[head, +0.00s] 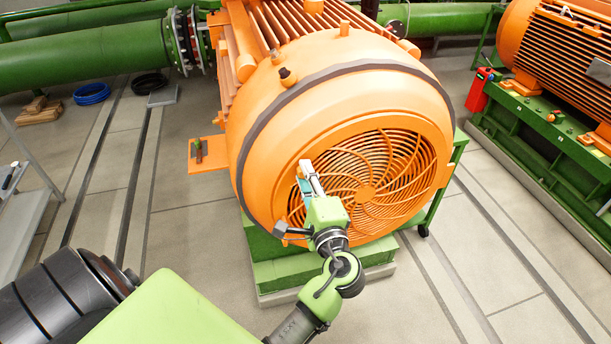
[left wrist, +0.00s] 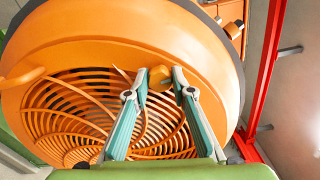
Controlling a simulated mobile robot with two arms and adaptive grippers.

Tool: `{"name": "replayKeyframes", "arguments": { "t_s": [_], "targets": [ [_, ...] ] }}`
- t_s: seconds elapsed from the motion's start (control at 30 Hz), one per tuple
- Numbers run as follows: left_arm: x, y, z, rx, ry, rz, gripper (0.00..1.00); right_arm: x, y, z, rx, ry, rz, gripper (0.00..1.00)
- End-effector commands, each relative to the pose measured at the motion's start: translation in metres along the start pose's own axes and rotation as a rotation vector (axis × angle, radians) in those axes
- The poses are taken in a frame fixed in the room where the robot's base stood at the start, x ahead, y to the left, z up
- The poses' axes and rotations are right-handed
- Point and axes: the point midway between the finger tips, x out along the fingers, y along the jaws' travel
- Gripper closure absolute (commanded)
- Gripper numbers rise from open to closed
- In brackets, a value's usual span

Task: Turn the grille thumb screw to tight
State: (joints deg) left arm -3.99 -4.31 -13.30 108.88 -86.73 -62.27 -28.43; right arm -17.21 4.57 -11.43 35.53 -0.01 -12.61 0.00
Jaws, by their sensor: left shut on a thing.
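The large orange motor housing (head: 290,130) has a round grille (head: 400,165) with curved slots in its end face. The grille thumb screw (left wrist: 160,77) is an orange knob near the grille's rim, between my left fingertips in the left wrist view. My left gripper (head: 306,172) reaches the grille's upper left edge in the head view and is shut on the screw. It also shows in the left wrist view (left wrist: 159,80), with a finger on each side of the knob. In the head view the fingers mostly hide the screw. My right gripper is not in view.
The motor stands on a green base (head: 275,272). A second orange motor (head: 540,60) on a green frame is at the right, with a red box (head: 479,90) beside it. Green pipes (head: 90,55) run behind.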

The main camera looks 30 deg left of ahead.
Motion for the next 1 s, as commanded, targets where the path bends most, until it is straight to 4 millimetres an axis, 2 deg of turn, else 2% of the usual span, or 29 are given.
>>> {"name": "replayKeyframes", "arguments": {
  "t_s": [0.03,0.1,0.47,0.57,0.83,1.0],
  "targets": [
    [0.000,-0.001,-0.001,-0.001,0.003,-0.001,0.72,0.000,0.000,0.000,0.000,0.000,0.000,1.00],
    [0.000,-0.001,-0.001,-0.001,0.002,-0.001,0.61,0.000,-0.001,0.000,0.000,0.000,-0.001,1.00],
    [-0.003,0.000,-0.001,-0.001,0.001,0.001,0.61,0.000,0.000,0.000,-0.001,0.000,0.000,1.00],
    [-0.014,0.001,-0.001,-0.001,0.001,0.002,0.61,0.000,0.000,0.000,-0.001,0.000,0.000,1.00],
    [-0.059,0.001,-0.001,0.000,0.003,0.003,0.61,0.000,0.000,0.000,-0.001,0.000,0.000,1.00],
    [-0.073,0.001,-0.001,-0.001,0.002,0.001,0.61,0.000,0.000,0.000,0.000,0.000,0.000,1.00]
  ]
}}
